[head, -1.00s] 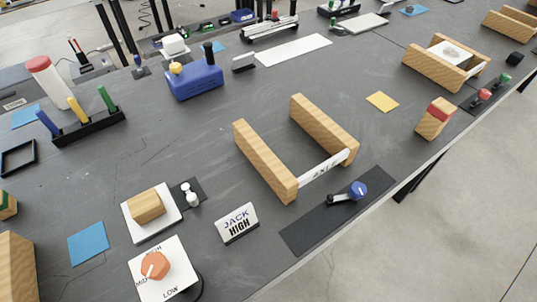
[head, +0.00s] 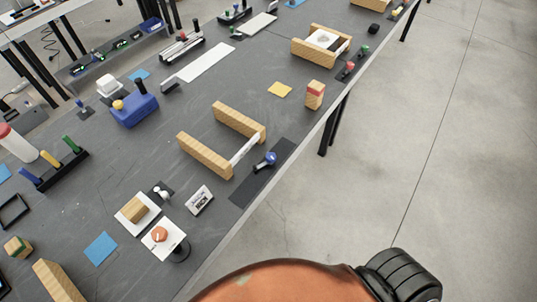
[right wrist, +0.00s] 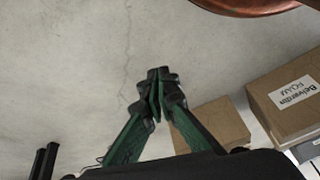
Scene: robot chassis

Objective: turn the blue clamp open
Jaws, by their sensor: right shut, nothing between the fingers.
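The blue clamp, a small lever with a rounded blue end (head: 270,158), sits on a dark strip (head: 247,189) along the table's near right edge. The lever's dark other end points down-left, toward the strip's middle. My right gripper (right wrist: 160,76) shows only in the right wrist view. Its green and black fingers are shut together with nothing between them, above bare concrete floor and away from the table. The right gripper does not show in the head view. My left gripper is in neither view.
Beside the clamp, two wooden beams (head: 203,154) hold a white bar (head: 245,149). A white sign (head: 199,200) and an orange dial (head: 160,234) stand nearer. Open floor (head: 400,170) lies right of the table. Cardboard boxes (right wrist: 213,122) stand on the floor in the wrist view.

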